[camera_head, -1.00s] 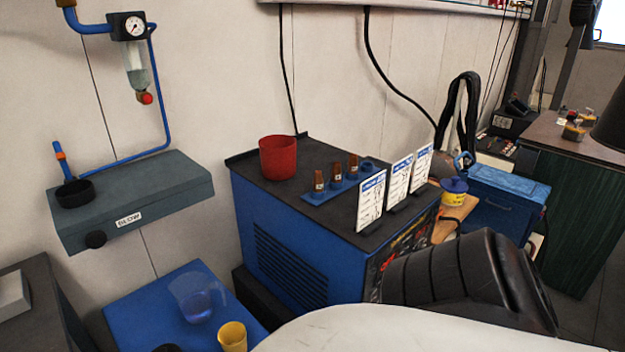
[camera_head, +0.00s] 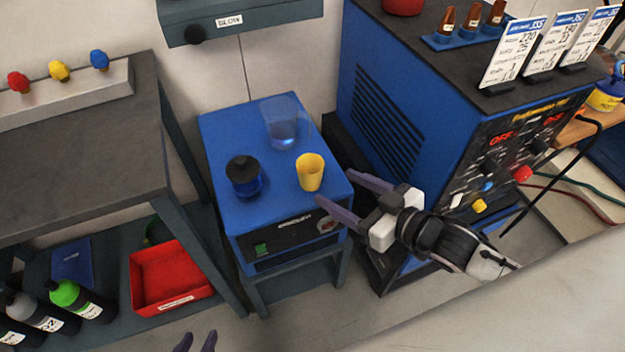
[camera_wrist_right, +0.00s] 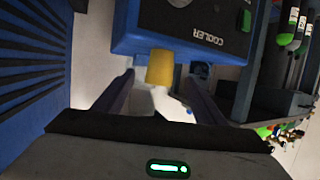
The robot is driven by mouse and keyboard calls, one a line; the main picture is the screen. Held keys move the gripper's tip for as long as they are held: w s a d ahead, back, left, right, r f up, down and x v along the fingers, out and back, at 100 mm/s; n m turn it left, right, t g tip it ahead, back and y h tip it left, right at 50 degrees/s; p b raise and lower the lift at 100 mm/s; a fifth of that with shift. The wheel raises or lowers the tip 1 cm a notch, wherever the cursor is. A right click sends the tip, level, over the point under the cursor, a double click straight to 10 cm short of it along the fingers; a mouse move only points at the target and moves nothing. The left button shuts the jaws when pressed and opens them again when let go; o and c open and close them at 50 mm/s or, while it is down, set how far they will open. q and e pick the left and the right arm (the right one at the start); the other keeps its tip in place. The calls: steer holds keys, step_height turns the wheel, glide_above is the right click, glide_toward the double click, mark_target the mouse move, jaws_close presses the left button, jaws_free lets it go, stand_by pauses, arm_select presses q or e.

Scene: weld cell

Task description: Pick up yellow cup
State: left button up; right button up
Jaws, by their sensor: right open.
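The yellow cup (camera_head: 310,173) stands upright on top of the blue cooler (camera_head: 225,135), near its right front edge. My right gripper (camera_head: 335,188) is open beside the cup, coming from the right, its fingertips close to the cup's right side. In the right wrist view the yellow cup (camera_wrist_right: 160,68) appears centred between the open fingers (camera_wrist_right: 160,82), just ahead of them; I cannot tell whether they touch it. My left gripper (camera_head: 196,342) shows only two fingertips at the bottom edge, apart, with nothing visible between them.
A clear pitcher (camera_head: 282,125) stands behind the cup, and a dark-lidded blue jar (camera_head: 243,177) to its left. A large blue welding machine (camera_head: 420,90) is close on the right. A grey bench (camera_head: 80,150) and a red bin (camera_head: 168,277) are on the left.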

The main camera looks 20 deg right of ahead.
mark_target(319, 180)
steer(key=x, duration=0.4)
steer(key=shift+w+r, duration=0.1)
steer(key=shift+w, duration=0.2)
steer(key=shift+s+f+b+x, duration=0.15)
steer(key=shift+b+x, duration=0.3)
steer(key=shift+x, duration=0.95)
steer(key=shift+s+f+b+x, duration=0.1)
steer(key=shift+f+b+x, duration=0.25)
steer(key=shift+x, duration=1.1)
steer(key=shift+a+r, duration=0.15)
steer(key=c, duration=1.1)
